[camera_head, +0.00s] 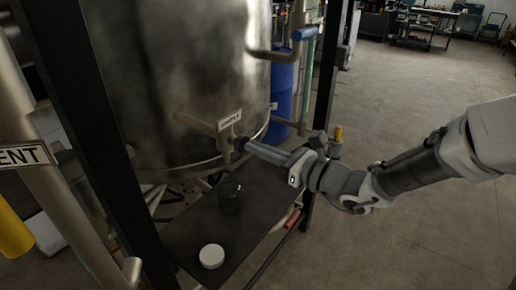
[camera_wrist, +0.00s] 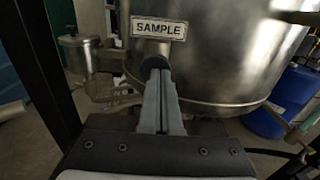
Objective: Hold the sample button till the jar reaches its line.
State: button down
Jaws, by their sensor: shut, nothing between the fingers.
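The sample button is a dark round knob (camera_wrist: 154,64) under a SAMPLE label (camera_wrist: 158,29) on the tank's front; the label also shows in the head view (camera_head: 230,120). My gripper (camera_head: 248,147) is shut and empty, reaching in from the right. In the wrist view its fingertips (camera_wrist: 159,75) lie right at the button and partly cover it; they look to be touching it, but I cannot tell whether it is pressed in. The jar (camera_head: 230,198) is dark, clear glass and stands upright on a black shelf (camera_head: 195,228) below the sample fitting. Its line and fill level are too dark to read.
A white round lid (camera_head: 211,256) lies on the shelf in front of the jar. The large metal tank (camera_head: 175,75) stands behind, between dark frame posts (camera_head: 101,120). A blue drum (camera_head: 283,90) is behind to the right. Open floor (camera_head: 420,110) lies to the right.

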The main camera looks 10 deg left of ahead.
jog(key=shift+a, duration=0.1)
jog(key=shift+w+a, duration=0.3)
jog(key=shift+a, duration=0.35)
jog(key=shift+a+r, duration=0.15)
jog(key=shift+r, duration=0.1)
dwell(7.0)
